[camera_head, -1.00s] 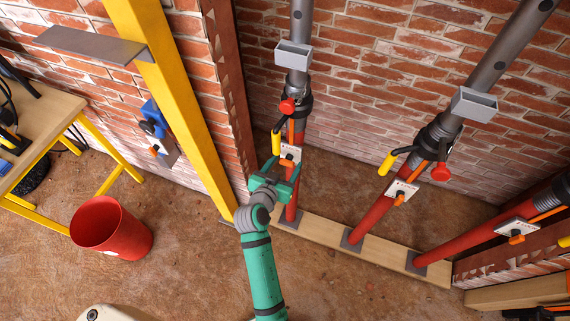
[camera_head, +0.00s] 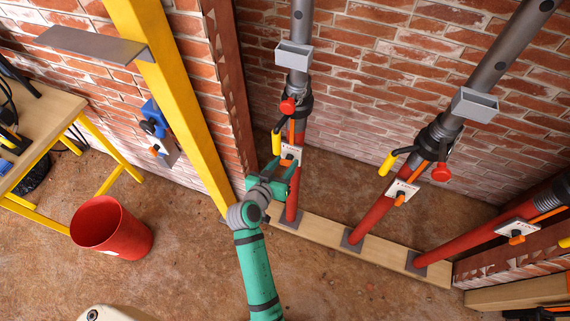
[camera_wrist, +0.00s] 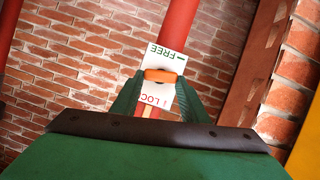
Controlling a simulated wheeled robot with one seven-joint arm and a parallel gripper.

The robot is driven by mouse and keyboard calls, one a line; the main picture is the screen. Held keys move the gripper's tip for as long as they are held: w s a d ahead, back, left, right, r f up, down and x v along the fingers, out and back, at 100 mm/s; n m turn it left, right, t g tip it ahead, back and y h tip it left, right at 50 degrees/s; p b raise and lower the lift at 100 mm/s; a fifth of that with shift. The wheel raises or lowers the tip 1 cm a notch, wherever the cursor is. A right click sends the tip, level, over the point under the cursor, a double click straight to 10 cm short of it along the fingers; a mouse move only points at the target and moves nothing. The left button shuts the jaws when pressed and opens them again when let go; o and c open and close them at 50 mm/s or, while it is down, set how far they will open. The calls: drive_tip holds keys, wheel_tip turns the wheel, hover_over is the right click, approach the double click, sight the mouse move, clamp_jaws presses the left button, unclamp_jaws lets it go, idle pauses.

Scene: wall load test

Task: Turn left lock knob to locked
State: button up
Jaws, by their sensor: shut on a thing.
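The left lock knob (camera_wrist: 160,76) is orange and sits on a white label plate (camera_wrist: 164,57) on the left red post. In the wrist view the knob lies crosswise between the word FREE above and a partly covered word starting LOC below. My gripper (camera_wrist: 160,88) has one green finger on each side of the knob and is shut on it. In the head view my gripper (camera_head: 286,166) is at the left post (camera_head: 292,207), just below its plate (camera_head: 290,152), and hides the knob there.
Two more red posts, middle (camera_head: 372,220) and right (camera_head: 458,243), carry similar plates with orange knobs. A yellow beam (camera_head: 175,100) rises left of my arm. A yellow handle (camera_head: 276,144) hangs above my gripper. A red bucket (camera_head: 112,227) stands on the floor at left.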

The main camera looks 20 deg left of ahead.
drive_tip(key=shift+a+f+n+h, duration=0.1)
drive_tip(key=shift+a+n+h, duration=0.1)
drive_tip(key=shift+n+h, duration=0.85)
drive_tip(key=n, duration=0.1)
drive_tip(key=n+h, duration=0.1)
drive_tip(key=n, duration=0.1)
drive_tip(key=shift+a+f+t, duration=0.15)
drive_tip(key=shift+a+t, duration=0.05)
drive_tip(key=shift+t, duration=0.2)
drive_tip(key=n+h, duration=0.1)
drive_tip(key=n, duration=0.1)
drive_tip(key=shift+a+f+n+t+h, duration=0.15)
drive_tip(key=shift+f+n+t+h, duration=0.05)
drive_tip(key=shift+n+t+h, duration=0.2)
drive_tip(key=shift+f+n+t+h, duration=0.15)
drive_tip(key=shift+n+t+h, duration=0.2)
drive_tip(key=shift+n, duration=0.65)
drive_tip(key=shift+f+n+t+h, duration=0.2)
drive_tip(key=shift+n+t, duration=0.15)
drive_tip(key=shift+n, duration=0.6)
drive_tip(key=o, duration=1.1)
drive_tip(key=shift+c, duration=0.2)
drive_tip(key=shift+a, duration=0.1)
